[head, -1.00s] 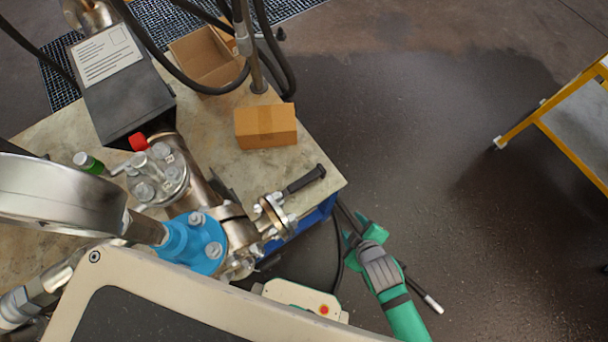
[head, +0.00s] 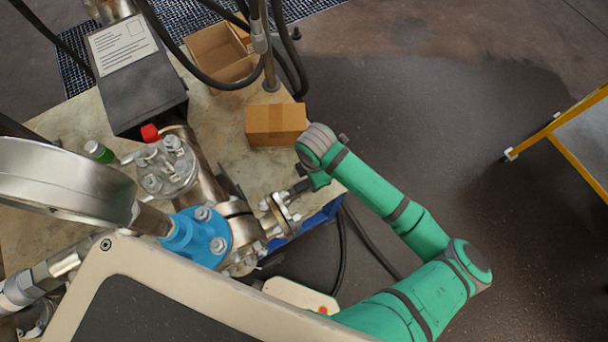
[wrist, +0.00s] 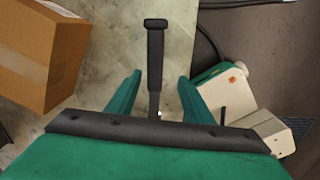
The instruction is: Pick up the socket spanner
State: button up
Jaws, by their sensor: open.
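The socket spanner (wrist: 155,58) is a dark bar with a wider crosspiece at its far end. In the wrist view it runs lengthwise between the two green fingers of my gripper (wrist: 158,80). The fingers are open, with a gap on each side of the bar. In the head view my gripper (head: 318,180) is over the bench corner and hides most of the spanner; a short dark piece of it (head: 300,187) shows beside the bolted flange (head: 279,215). I cannot tell the height between fingers and spanner.
A closed cardboard box (head: 276,125) stands on the bench (head: 225,135) close to my wrist. An open carton (head: 218,52) lies behind it. The vessel with a blue collar (head: 200,238) is to the left. A yellow-framed cart (head: 570,145) stands at the right, with clear floor between.

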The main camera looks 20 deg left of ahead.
aim_at(304, 184)
jog(key=shift+s+a+r+n, duration=0.2)
jog(key=shift+a+n, duration=0.05)
jog(key=shift+a, duration=0.3)
jog(key=shift+s+a+r+n, duration=0.15)
jog(key=shift+a+n, duration=0.1)
jog(key=shift+a, duration=0.4)
notch_tip(304, 184, down, 5)
jog(key=shift+f, duration=0.1)
jog(key=shift+w+f, duration=0.15)
jog(key=shift+f, duration=1.2)
jog(key=shift+w+f, duration=0.1)
jog(key=shift+f, duration=1.25)
grip_shut()
